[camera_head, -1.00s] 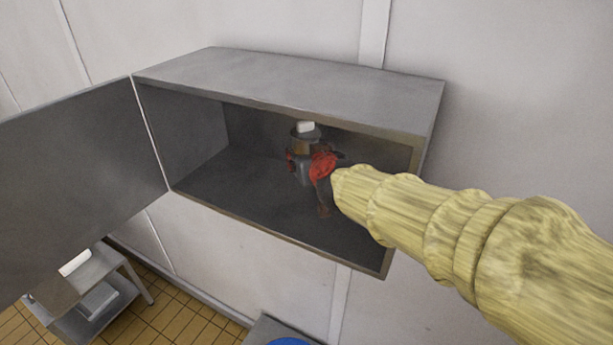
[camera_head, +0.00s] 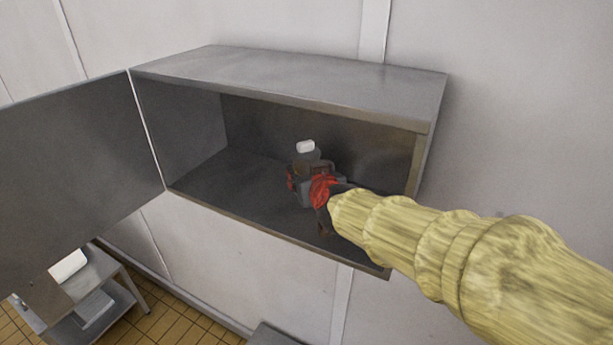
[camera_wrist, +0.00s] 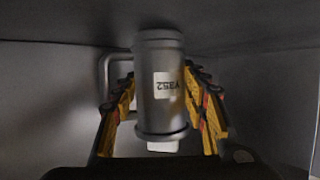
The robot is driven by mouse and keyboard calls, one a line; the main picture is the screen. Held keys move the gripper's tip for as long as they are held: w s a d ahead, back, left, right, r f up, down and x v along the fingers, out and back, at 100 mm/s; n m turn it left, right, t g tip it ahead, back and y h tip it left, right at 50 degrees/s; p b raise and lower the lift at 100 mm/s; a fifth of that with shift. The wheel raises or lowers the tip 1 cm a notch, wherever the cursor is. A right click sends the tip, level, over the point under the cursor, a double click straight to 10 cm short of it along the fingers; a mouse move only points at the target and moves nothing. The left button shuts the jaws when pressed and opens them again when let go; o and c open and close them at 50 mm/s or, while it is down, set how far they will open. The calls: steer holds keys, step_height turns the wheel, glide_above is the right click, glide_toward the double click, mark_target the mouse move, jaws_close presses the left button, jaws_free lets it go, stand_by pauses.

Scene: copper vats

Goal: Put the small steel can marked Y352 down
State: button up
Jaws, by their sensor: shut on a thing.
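The small steel can (camera_wrist: 160,110) has a handle on one side and a pale label reading Y352, upside down in the wrist view. In the head view the can (camera_head: 306,160) is upright with a white top, inside the open wall cabinet (camera_head: 290,62). My gripper (camera_head: 318,186) reaches in from the right and is shut on the can. In the wrist view my gripper's yellow-padded fingers (camera_wrist: 160,85) stand on both sides of it. The can's base is close to the cabinet floor; I cannot tell whether they touch.
The cabinet door (camera_head: 75,180) is swung open to the left. Bare cabinet floor (camera_head: 235,180) lies left of the can. The cabinet's right wall and front edge are close to my arm. A small metal table (camera_head: 95,285) stands below at the lower left.

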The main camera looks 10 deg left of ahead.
steer(key=shift+f, duration=0.15)
steer(key=o, duration=1.5)
steer(key=shift+o, duration=0.6)
steer(key=shift+s+r, duration=0.1)
steer(key=shift+r, duration=0.2)
steer(key=p+v, duration=0.4)
steer(key=v, duration=0.7)
steer(key=shift+s+d, duration=0.2)
steer(key=shift+s, duration=0.15)
